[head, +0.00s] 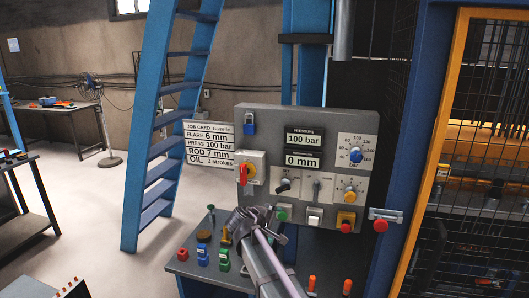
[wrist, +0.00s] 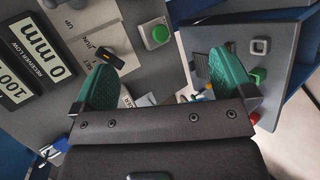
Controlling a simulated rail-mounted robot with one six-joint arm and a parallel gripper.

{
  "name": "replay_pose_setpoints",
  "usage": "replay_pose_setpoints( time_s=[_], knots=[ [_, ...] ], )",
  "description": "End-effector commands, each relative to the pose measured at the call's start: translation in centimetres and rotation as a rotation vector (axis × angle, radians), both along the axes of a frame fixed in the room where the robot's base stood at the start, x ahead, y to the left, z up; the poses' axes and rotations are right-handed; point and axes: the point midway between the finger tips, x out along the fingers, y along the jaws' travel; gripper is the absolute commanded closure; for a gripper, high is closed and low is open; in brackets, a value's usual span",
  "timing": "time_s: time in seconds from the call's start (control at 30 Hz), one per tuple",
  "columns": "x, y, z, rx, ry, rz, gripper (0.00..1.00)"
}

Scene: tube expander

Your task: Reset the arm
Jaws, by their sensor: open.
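My gripper (head: 250,220) is in front of the lower left part of the grey control panel (head: 375,122), above the small shelf. In the wrist view its two green fingers (wrist: 163,82) are spread wide apart with nothing held between them. The wrist view shows the panel tilted, with a green button (wrist: 157,35) beyond the fingers. The pressure display (head: 305,139) reads 100 bar and the display below it (head: 303,161) reads 0 mm. My arm hides part of the shelf and the panel's lower edge.
Small coloured parts, including a green one (head: 222,260) and a blue one (head: 202,256), stand on the shelf (head: 190,267) close to my gripper. A blue ladder (head: 165,145) stands left. An orange-framed mesh cage (head: 433,150) is at right. Open floor lies left of the ladder.

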Motion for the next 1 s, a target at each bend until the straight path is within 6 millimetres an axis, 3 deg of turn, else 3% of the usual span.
replay_pose_setpoints(
  time_s=[0.03,0.2,0.3,0.37,0.4,0.53,1.0],
  knots=[
    [-4.7,-3.3,-1.8,0.144,0.058,-0.128,0.0],
    [-19.5,-10.1,-6.8,0.619,0.302,-0.591,0.0],
    [-27.0,-12.4,-7.7,0.82,0.431,-0.783,0.0],
    [-30.0,-13.7,-7.8,0.901,0.469,-0.84,0.0],
    [-30.8,-14.9,-7.8,0.926,0.46,-0.868,0.0],
    [-30.2,-16.9,-7.8,0.935,0.435,-0.91,0.0],
    [-30.1,-16.9,-7.8,0.932,0.433,-0.904,0.0]
  ],
)
